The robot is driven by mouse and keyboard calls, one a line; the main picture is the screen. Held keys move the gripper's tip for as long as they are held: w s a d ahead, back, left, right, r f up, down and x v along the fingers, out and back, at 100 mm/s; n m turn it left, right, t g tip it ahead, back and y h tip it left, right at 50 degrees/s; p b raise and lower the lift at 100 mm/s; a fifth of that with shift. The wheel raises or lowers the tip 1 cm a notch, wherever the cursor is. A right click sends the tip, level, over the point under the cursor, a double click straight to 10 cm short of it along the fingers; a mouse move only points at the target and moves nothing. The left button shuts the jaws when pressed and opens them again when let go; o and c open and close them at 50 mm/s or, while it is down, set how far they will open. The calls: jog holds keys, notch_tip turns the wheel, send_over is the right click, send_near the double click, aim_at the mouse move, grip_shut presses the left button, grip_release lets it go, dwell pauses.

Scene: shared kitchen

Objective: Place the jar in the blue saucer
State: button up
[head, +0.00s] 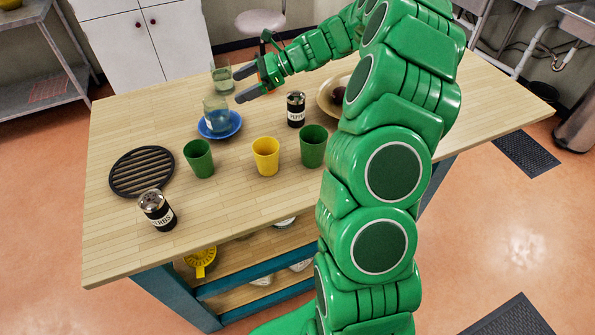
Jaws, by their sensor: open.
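A clear glass jar or tumbler (215,107) stands upright in the blue saucer (232,131), left of the table's middle. A second clear glass vessel (222,78) stands just behind it, on the table. I cannot tell from this view which of the two is called the jar. My gripper (241,86) is open and empty, its fingers pointing left. It is right of the second glass and behind and right of the saucer. It appears apart from both glasses.
Two green cups (199,159) (313,147) and a yellow cup (265,157) stand in front of the saucer. A pepper shaker (296,110) and a bowl (329,97) are to the right. A black trivet (142,172) and a herbs shaker (157,211) are at left.

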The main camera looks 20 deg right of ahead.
jog(key=s+a+r+n+g+h, duration=0.25)
jog(key=s+a+n, duration=0.3)
jog(key=s, duration=0.55)
jog(key=s+a+r+n+g+h, duration=0.25)
jog(key=s+a+n, duration=0.3)
jog(key=s, duration=0.55)
jog(key=s+d+n+h, duration=0.4)
jog(key=s+d, duration=0.1)
jog(key=s, duration=0.7)
jog(key=s+d+n+h, duration=0.4)
jog(key=s+d+n, duration=0.1)
jog(key=s, duration=0.7)
jog(key=shift+s+f, duration=0.25)
jog(key=shift+f, duration=0.2)
